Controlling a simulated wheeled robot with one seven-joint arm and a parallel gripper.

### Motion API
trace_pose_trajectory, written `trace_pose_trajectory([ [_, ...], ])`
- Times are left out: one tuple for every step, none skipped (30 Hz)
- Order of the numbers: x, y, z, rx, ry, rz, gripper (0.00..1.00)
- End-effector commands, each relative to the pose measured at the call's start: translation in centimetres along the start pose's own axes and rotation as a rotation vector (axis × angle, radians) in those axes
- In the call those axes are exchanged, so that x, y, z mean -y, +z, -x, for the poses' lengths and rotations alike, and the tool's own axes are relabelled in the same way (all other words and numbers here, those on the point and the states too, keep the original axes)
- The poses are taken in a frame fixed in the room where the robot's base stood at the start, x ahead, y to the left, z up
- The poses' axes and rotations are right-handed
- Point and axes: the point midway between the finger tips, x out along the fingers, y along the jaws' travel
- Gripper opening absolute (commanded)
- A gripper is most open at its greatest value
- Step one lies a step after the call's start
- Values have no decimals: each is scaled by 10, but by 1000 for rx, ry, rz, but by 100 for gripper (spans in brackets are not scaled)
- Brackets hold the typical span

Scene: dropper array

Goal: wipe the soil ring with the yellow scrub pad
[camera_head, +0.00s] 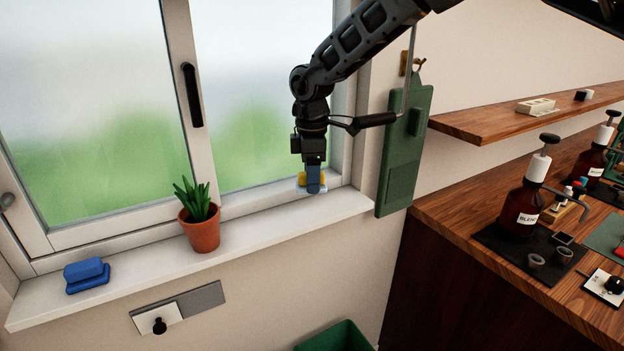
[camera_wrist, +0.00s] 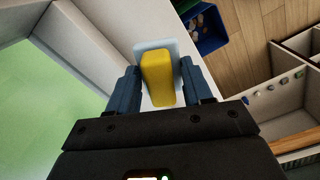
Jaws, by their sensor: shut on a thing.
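The yellow scrub pad (camera_wrist: 157,78) is between the two blue fingers of my gripper (camera_wrist: 158,70) in the wrist view. In the head view my gripper (camera_head: 313,184) points down at the right end of the white windowsill, and a little yellow of the pad (camera_head: 301,178) shows beside its fingers. The gripper is shut on the pad. A pale blue dish (camera_wrist: 143,47) lies just under the pad; I cannot tell if the pad still touches it. I cannot make out a soil ring in either view.
A potted plant (camera_head: 200,232) stands mid-sill, left of my gripper. A blue sponge-like block (camera_head: 87,275) lies at the sill's left end. A green board (camera_head: 402,150) hangs to the right of the window. The sill (camera_head: 270,222) between pot and gripper is clear.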

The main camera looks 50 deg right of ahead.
Motion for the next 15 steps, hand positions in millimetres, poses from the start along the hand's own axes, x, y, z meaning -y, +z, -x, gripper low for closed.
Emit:
trace_pose_trajectory([
  [0, 0, 0, 0, 0, 0, 26],
  [0, 0, 0, 0, 0, 0, 26],
  [0, 0, 0, 0, 0, 0, 26],
  [0, 0, 0, 0, 0, 0, 26],
  [0, 0, 1, 0, 0, 0, 26],
  [0, 0, 2, 0, 1, 0, 26],
  [0, 0, 3, 0, 1, 0, 26],
  [0, 0, 5, 0, 1, -1, 26],
  [0, 0, 8, -1, 1, -1, 26],
  [0, 0, 10, -1, 1, -1, 26],
  [0, 0, 13, -1, 1, -1, 26],
  [-1, 0, 17, -1, 2, -1, 26],
  [-1, 0, 19, -1, 3, -1, 26],
  [-1, 0, 22, -1, 3, -1, 26],
  [0, 0, 25, -1, 2, -1, 26],
])
